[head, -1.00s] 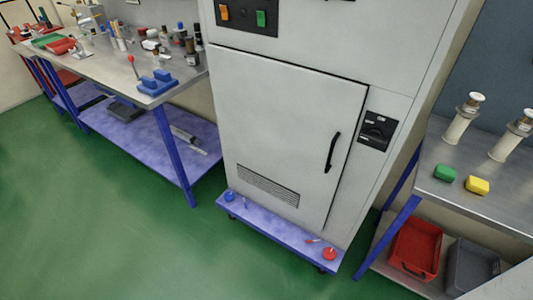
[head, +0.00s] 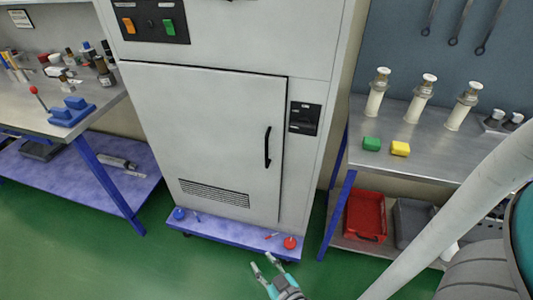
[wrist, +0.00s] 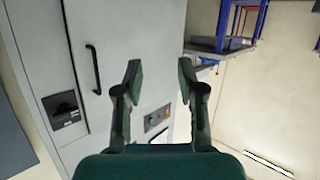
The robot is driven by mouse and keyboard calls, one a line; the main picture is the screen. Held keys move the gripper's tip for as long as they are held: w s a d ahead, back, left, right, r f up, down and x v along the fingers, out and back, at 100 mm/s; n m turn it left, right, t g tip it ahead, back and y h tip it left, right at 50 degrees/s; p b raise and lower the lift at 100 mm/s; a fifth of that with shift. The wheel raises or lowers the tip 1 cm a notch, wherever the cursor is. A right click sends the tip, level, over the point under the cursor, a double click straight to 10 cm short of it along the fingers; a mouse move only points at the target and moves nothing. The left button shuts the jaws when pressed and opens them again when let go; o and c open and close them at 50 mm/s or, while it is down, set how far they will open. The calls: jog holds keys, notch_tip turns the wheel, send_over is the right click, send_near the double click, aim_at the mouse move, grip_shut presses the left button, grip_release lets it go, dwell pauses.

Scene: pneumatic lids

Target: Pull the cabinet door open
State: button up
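The grey cabinet door (head: 200,135) is shut in its frame, with a black vertical handle (head: 267,147) near its right edge. In the wrist view the handle (wrist: 94,69) shows left of my gripper (wrist: 160,80), on the door (wrist: 120,35). My gripper (head: 267,266) is at the bottom of the head view, in front of and below the cabinet's blue base. Its fingers are apart with nothing between them. It is clear of the handle and does not touch the door.
A dark latch panel (head: 304,118) is right of the door. The blue base ledge (head: 225,233) carries small red and blue items. A workbench (head: 110,105) stands left; another bench (head: 425,150) with white cylinders stands right. Green floor (head: 190,270) in front is open.

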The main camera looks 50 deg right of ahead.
jog(key=w+d+r+m+g+h, duration=0.15)
jog(key=w+d+m+h, duration=0.3)
jog(key=w+d, duration=0.55)
jog(key=m+g+h, duration=0.2)
jog(key=m+h, duration=0.2)
jog(key=h, duration=0.2)
send_near(267, 153)
jog(key=shift+y, duration=0.25)
jog(key=x, duration=1)
jog(key=shift+w+d+r, duration=0.15)
jog(key=shift+w+d, duration=0.05)
jog(key=shift+d, duration=0.05)
grip_shut()
